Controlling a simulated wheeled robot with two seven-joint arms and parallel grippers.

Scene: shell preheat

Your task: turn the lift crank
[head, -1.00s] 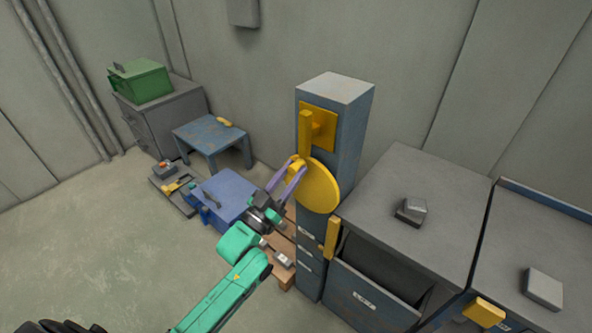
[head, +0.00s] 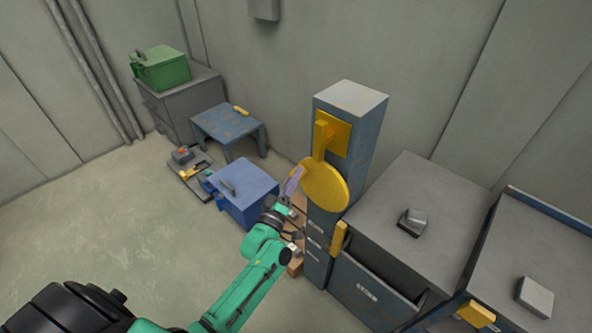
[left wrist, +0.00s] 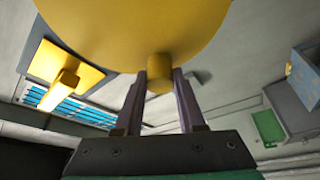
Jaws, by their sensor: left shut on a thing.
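The lift crank is a yellow disc (head: 327,187) with a stubby yellow handle peg near its rim, mounted on the side of a blue-grey column (head: 353,106). In the left wrist view the disc (left wrist: 140,28) fills the top and the peg (left wrist: 159,73) points toward me. My left gripper (head: 296,178) is at the disc's left edge. In the left wrist view its two fingers (left wrist: 160,88) stand on either side of the peg, shut on it. My right gripper is not in view.
A yellow lever (head: 321,140) on a plate sits above the disc. A grey cabinet (head: 425,185) stands close on the right. A blue box (head: 244,192), a blue table (head: 228,122) and a green box (head: 162,68) stand to the left. The left floor is open.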

